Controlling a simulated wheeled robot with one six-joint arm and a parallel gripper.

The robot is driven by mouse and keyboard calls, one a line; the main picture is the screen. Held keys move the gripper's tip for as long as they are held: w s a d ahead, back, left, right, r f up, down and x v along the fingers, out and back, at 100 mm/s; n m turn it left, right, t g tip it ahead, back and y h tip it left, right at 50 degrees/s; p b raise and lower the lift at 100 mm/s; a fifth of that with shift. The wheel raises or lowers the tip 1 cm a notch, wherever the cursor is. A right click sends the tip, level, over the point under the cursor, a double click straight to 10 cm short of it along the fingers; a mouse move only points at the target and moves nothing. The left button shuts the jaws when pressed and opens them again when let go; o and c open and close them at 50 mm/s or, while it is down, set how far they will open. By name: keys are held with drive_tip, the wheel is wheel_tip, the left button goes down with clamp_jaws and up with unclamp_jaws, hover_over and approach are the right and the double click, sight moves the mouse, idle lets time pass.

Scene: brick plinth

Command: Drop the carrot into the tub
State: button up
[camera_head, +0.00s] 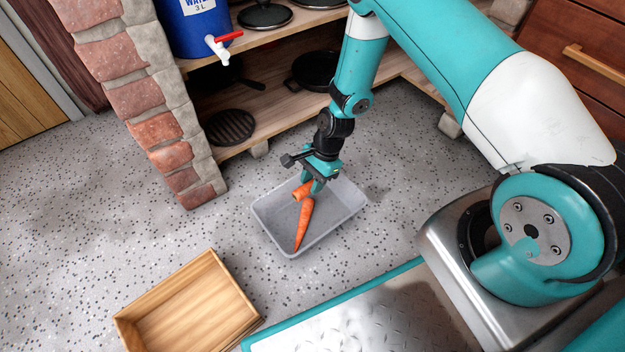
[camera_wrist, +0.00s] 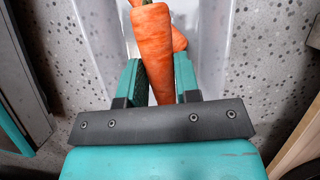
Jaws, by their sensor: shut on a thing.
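My gripper (camera_head: 316,183) is low over the grey tub (camera_head: 345,212), fingers pointing down. It is shut on an orange carrot (camera_head: 302,191), partly hidden by the fingers in the head view. In the wrist view the held carrot (camera_wrist: 154,45) runs between the two fingers, thick stem end at the top. A second orange carrot (camera_head: 304,225) lies in the tub, its thin end towards the tub's near side; part of it shows behind the held one in the wrist view (camera_wrist: 180,41). I cannot tell whether the carrots touch.
An open wooden crate (camera_head: 233,276) stands at the lower left. Wooden shelves (camera_head: 285,108) with dark pans and a blue water container (camera_head: 195,30) are behind the tub. A brick pillar (camera_head: 150,104) stands at the left. Speckled floor is clear around the tub.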

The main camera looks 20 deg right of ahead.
drive_tip(key=o, duration=1)
drive_tip(key=shift+r, duration=0.15)
drive_tip(key=p+v, duration=0.8)
drive_tip(key=v, duration=0.9)
drive_tip(key=shift+w+d+p, duration=0.1)
drive_tip(key=shift+p, duration=0.3)
